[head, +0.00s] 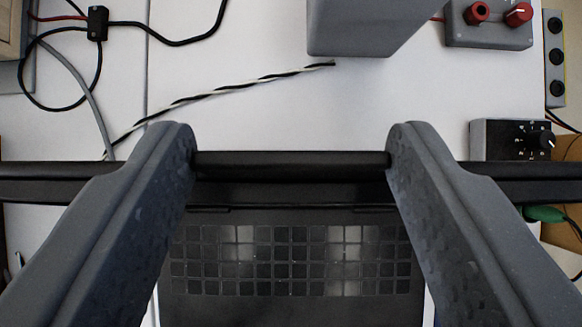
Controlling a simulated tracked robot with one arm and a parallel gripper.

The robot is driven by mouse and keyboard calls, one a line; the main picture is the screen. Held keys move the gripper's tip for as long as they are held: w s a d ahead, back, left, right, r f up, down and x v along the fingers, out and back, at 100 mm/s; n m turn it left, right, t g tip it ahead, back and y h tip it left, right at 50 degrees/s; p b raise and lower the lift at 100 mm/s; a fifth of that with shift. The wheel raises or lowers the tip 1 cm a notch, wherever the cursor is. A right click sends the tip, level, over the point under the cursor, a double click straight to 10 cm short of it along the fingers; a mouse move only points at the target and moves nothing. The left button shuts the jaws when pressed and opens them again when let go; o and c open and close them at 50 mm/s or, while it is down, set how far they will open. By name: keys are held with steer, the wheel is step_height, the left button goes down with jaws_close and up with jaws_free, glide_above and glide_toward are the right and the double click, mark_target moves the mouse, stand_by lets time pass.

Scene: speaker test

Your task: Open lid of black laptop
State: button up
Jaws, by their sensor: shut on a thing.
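The black laptop's base, with its keyboard (290,260), lies in the lower middle, facing up. Its lid (290,165) is raised from the keyboard and shows as a narrow dark band, seen nearly edge-on, beyond the keys. My gripper (291,160) reaches over the laptop, one grey finger on each side. Its fingertips stand apart with the dark band of the lid between them, and both touch it. The fingers hide the keyboard's sides. The lid's exact angle is hard to tell.
A grey box (365,25) stands beyond the lid. A twisted black-and-white cable (230,88) and a black cable with a small block (97,22) lie at left. A grey box with red knobs (490,25) and a black dial box (510,140) stand at right. White table shows between.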

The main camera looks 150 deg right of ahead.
steer(key=shift+w+r, duration=0.25)
steer(key=shift+r, duration=0.15)
steer(key=o, duration=1.3)
steer(key=shift+o, duration=0.5)
steer(key=shift+s+d, duration=0.1)
steer(key=shift+f, duration=0.2)
steer(key=shift+s, duration=0.1)
steer(key=b+v, duration=0.1)
steer(key=v, duration=1.2)
steer(key=shift+s+r+b, duration=0.2)
steer(key=shift+r+b, duration=0.05)
steer(key=shift+b, duration=0.05)
steer(key=shift+d, duration=0.1)
